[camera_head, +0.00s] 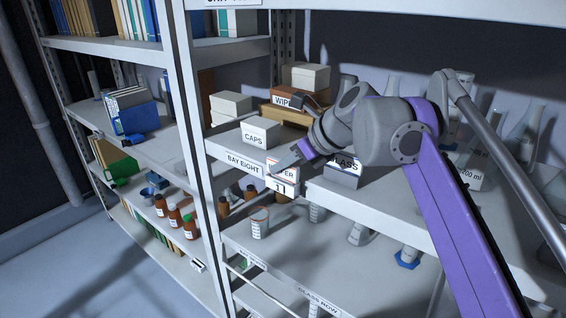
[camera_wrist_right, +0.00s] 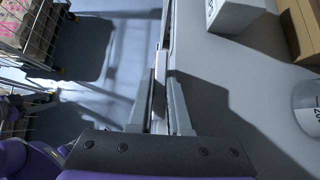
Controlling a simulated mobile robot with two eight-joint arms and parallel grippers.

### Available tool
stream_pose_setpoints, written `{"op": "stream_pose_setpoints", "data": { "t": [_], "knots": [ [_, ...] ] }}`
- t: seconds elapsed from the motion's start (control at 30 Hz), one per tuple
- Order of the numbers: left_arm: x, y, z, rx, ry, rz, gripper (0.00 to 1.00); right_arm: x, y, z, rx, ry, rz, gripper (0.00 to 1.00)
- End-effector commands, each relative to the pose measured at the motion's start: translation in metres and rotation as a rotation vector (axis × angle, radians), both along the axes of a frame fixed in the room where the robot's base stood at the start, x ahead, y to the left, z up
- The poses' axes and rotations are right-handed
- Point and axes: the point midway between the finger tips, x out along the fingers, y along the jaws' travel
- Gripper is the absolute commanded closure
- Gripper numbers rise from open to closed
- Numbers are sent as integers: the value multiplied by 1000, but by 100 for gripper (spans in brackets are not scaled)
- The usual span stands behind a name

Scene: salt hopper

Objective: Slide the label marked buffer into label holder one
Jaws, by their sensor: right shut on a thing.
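My right gripper (camera_head: 286,164) is at the front edge of the middle shelf, shut on a thin white label (camera_head: 288,174) with orange-red bands. The letters "FER" show on it, with "11" lower down; the gripper hides the rest of the word. In the right wrist view the label (camera_wrist_right: 158,88) is seen edge-on between the fingers of the right gripper (camera_wrist_right: 159,105), close to the shelf edge. My left gripper is not in view.
A "BAY EIGHT" strip (camera_head: 243,164) is on the shelf edge to the left. Bottles and a white jar (camera_head: 260,224) stand below. Open floor lies at left.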

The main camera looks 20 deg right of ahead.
Motion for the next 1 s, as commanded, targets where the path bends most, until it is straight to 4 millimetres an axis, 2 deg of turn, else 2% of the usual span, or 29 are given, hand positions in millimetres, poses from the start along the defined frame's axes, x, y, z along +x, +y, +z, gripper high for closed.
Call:
{"op": "stream_pose_setpoints", "data": {
  "t": [0.27,0.3,0.5,0.7,0.87,1.0],
  "knots": [
    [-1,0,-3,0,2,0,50,0,0,-4,0,0,0,100],
    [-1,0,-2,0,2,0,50,0,0,-4,0,0,0,82],
    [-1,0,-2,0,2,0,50,0,0,-4,0,0,0,49],
    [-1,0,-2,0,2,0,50,0,0,-4,0,0,0,49],
    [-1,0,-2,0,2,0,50,0,0,-4,0,0,0,20],
    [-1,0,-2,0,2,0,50,0,0,-4,0,0,0,19]
  ]
}}
